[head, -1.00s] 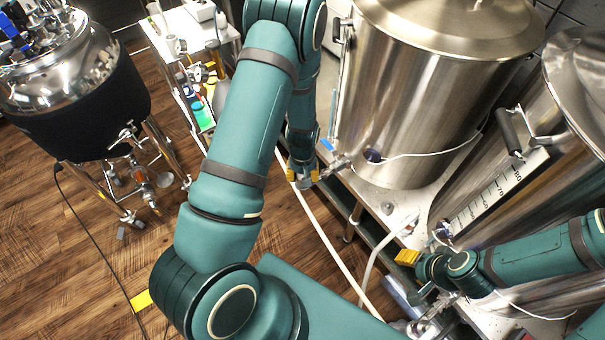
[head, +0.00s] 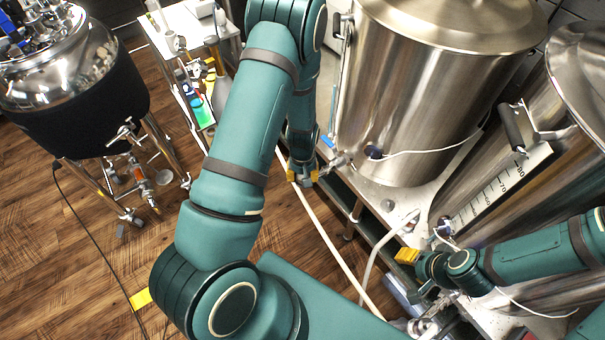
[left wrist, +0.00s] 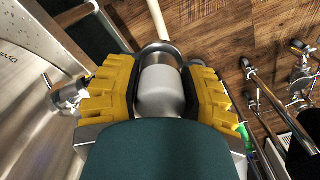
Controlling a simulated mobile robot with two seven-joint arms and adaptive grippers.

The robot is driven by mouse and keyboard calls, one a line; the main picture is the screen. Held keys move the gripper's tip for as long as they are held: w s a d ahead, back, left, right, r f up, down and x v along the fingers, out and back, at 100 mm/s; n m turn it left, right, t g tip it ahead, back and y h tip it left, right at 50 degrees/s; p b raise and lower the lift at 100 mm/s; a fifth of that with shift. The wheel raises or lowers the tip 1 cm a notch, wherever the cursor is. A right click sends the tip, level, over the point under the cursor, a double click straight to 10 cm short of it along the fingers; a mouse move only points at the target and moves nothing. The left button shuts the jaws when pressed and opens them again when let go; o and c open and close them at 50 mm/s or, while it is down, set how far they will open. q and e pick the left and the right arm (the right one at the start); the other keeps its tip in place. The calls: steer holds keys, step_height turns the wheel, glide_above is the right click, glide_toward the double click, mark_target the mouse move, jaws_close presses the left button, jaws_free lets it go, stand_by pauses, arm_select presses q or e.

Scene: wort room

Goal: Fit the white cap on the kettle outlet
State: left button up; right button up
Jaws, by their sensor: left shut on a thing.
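My left gripper (head: 303,177) hangs beside the front of the large steel kettle (head: 420,100), just left of its outlet valve (head: 341,160). In the left wrist view its yellow fingers (left wrist: 160,92) are shut on the white cap (left wrist: 161,92), one on each side. A round steel edge (left wrist: 160,48) shows just past the cap; I cannot tell whether it touches it. The kettle valve (left wrist: 68,92) is left of the fingers. In the head view the cap is too small to make out. My right gripper (head: 410,262), with a yellow fingertip, is at the lower right; its opening is unclear.
A second steel vessel (head: 480,200) with a scale stands at the right. A pale hose (head: 325,240) runs down past my left gripper. A white cart (head: 185,30) with bottles and a dark-jacketed tank (head: 80,110) stand at the left. Wooden floor (head: 70,270) is open between.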

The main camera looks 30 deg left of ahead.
arm_select(q)
steer(key=shift+f, duration=0.2)
steer(key=o, duration=1.2)
steer(key=shift+r, duration=0.15)
